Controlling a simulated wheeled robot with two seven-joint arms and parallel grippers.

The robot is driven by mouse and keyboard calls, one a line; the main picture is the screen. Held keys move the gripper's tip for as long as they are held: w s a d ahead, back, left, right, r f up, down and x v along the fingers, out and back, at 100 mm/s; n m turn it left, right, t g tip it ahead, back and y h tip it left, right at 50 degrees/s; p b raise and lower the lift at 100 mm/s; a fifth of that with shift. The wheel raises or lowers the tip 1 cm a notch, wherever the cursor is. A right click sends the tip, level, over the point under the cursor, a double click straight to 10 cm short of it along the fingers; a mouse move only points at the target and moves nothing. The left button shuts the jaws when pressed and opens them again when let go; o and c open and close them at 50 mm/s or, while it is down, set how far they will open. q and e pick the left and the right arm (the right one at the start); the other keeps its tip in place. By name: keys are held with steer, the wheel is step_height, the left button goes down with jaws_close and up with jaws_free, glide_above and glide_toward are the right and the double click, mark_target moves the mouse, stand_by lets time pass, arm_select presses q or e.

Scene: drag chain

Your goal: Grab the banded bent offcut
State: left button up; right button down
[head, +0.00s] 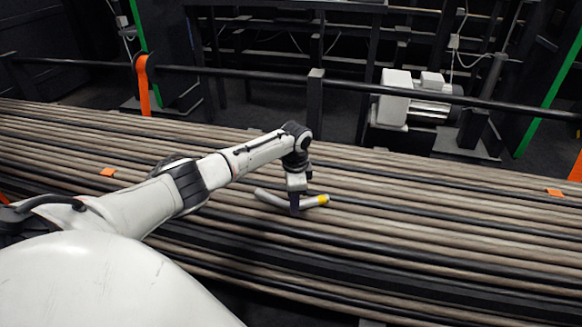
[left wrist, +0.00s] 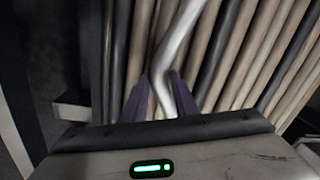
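The banded bent offcut (head: 270,198) is a short light grey bent tube with a yellow band near its right end. It lies on the long rods in the middle of the head view. My left gripper (head: 296,207) points down over its middle. In the left wrist view the grey offcut (left wrist: 178,38) runs down between the two dark fingers (left wrist: 160,88). The fingers stand close together and the tube fills the gap between them, so the gripper looks shut on it. The yellow band is not visible in the wrist view. My right gripper is not in view.
Long brown and black rods (head: 420,215) form a ridged bed across the view. Orange tags (head: 555,192) lie on it. A dark rail (head: 230,73) with a post (head: 315,100) runs behind. A pale motor unit (head: 410,97) stands beyond the rail. The bed right of the offcut is clear.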

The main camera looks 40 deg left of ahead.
arm_select(q)
steer(key=shift+r, duration=0.1)
jaws_close()
